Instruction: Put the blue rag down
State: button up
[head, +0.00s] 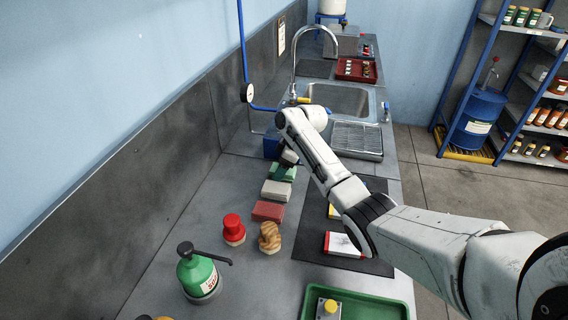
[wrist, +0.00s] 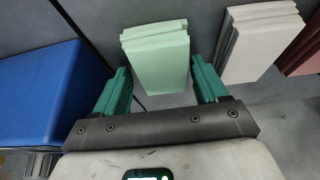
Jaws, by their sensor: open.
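My gripper (wrist: 160,72) is open, with its two teal fingers apart. A pale green stack of flat folded pieces (wrist: 160,48) shows between and beyond the fingertips; I cannot tell whether the fingers touch it. In the head view my gripper (head: 289,158) is low over the bench at the green stack (head: 283,174), partly hidden by my arm. A large smooth blue block-like thing (wrist: 45,95) is left of my gripper in the wrist view, and in the head view (head: 271,145) it stands just beyond. I cannot make out a separate blue rag.
A whitish stack (wrist: 258,40) and a dull red stack (head: 268,211) lie in a row with the green one. Nearer are a red-topped thing (head: 233,230), a brown brush (head: 269,238) and a green pump bottle (head: 198,274). A sink (head: 340,98) lies beyond.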

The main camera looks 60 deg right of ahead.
jog(key=shift+s+a+r, duration=0.25)
jog(key=shift+a, duration=0.1)
jog(key=v, duration=1.1)
jog(key=shift+d+r+b, duration=0.3)
jog(key=shift+r+b, duration=0.05)
jog(key=shift+r, duration=0.05)
jog(key=shift+w, duration=0.1)
